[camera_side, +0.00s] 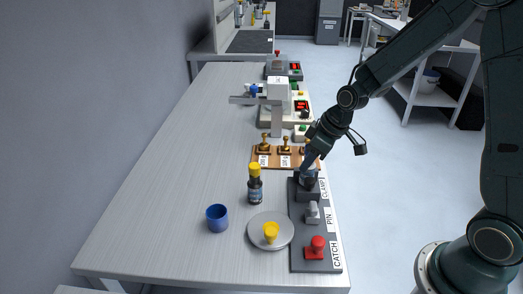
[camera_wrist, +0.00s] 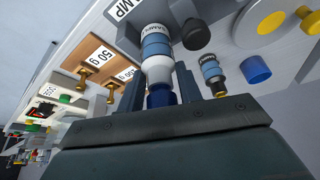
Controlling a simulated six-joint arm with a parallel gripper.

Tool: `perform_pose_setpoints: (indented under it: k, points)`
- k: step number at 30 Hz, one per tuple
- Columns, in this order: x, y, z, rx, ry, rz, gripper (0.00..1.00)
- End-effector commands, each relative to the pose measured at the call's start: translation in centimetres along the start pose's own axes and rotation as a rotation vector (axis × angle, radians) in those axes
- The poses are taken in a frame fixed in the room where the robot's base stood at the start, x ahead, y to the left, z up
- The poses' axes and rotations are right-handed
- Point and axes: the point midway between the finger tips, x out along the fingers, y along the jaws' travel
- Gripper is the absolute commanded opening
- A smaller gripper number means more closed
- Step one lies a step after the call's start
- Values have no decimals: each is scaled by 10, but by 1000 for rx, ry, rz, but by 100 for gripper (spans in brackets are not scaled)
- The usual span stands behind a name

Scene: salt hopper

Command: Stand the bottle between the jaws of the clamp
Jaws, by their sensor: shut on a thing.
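My gripper (camera_side: 309,165) is shut on a bottle with a blue cap and a pale "SAMPLE" label. In the wrist view the held bottle (camera_wrist: 156,45) is between my gripper's fingers (camera_wrist: 160,88), its cap end nearest the camera. In the side view the held bottle is mostly hidden by my gripper, directly over the dark clamp (camera_side: 307,193) at the board's far end. I cannot tell whether its base touches the clamp or is between the jaws. Another bottle (camera_side: 255,186) with a yellow cap stands on the table to the left; it also shows in the wrist view (camera_wrist: 211,70).
The dark board also carries a grey pin (camera_side: 312,213) and a red catch knob (camera_side: 317,244). A blue cup (camera_side: 217,218) and a grey plate (camera_side: 256,240) with a yellow piece are nearby. A wooden weight stand (camera_side: 275,163) sits just behind. The table's left side is clear.

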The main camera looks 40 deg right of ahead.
Motion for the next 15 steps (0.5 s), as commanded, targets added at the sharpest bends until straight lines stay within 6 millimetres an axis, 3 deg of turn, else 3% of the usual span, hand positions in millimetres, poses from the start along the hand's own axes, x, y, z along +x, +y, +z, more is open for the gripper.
perform_pose_setpoints:
  k: [5, 15]
  points:
    - [13, 0, 6, -1, -1, -1, 11]
    - [14, 0, 6, -1, 0, 0, 11]
